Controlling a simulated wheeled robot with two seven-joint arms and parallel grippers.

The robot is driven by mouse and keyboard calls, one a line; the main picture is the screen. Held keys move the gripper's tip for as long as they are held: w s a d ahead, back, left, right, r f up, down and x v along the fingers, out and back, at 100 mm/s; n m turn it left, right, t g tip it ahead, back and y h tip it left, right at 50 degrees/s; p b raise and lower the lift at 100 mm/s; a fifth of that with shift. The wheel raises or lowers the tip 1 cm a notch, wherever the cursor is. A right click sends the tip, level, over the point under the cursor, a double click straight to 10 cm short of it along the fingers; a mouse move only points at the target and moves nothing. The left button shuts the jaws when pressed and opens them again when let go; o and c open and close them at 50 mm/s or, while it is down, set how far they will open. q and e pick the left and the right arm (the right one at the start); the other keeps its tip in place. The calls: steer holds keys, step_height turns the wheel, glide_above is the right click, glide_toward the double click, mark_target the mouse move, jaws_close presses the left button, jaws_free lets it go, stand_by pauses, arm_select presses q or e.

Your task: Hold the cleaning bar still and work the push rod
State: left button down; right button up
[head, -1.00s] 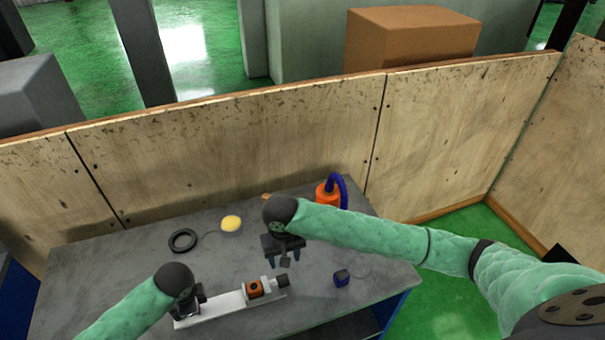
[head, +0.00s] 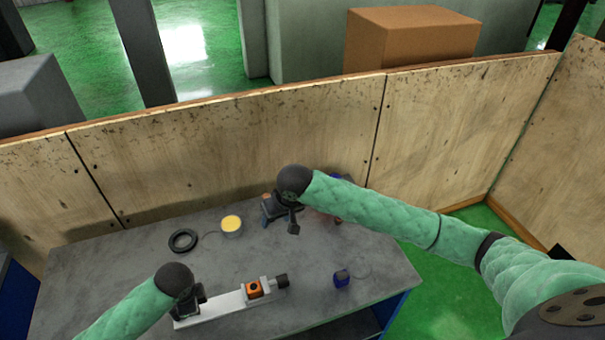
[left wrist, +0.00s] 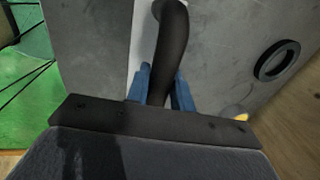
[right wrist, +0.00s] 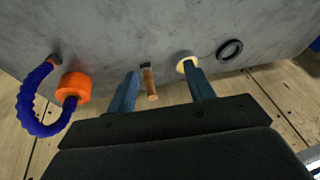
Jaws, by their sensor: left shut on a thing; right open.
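A long pale bar (head: 222,305), which I take as the cleaning bar, lies at the table's front left. An orange block (head: 254,289) sits on it, with a dark cylindrical end piece (head: 281,281) to the right. My left gripper (head: 192,303) is at the bar's left end, shut on a dark curved handle (left wrist: 171,45). My right gripper (head: 280,217) is open and empty above the table's back. In the right wrist view, a small tool with a wooden end (right wrist: 150,84) lies beyond and between its fingers (right wrist: 161,86). I cannot tell which part is the push rod.
A black ring (head: 183,240) and a yellow-topped round tin (head: 231,225) lie at the back left. An orange container with a blue hose (right wrist: 74,86) stands near the right gripper. A small dark blue object (head: 342,278) lies front right. Wooden panels (head: 240,150) close off the back.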

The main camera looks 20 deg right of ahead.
steer(key=w+d+r+m+t, duration=0.1)
steer(key=w+d+r+t, duration=0.1)
steer(key=w+d+r, duration=0.5)
steer(key=shift+w+d+r+t+h, duration=0.2)
steer(key=shift+w+d+t+h, duration=0.1)
steer(key=shift+d, duration=1.35)
steer(key=g+h, duration=0.2)
steer(key=g, duration=0.4)
glide_toward(282, 278)
steer(key=shift+m, duration=0.3)
step_height(282, 278, down, 9)
steer(key=shift+s+d+f, duration=0.15)
steer(key=shift+f, duration=0.1)
steer(key=shift+c, duration=0.2)
jaws_close()
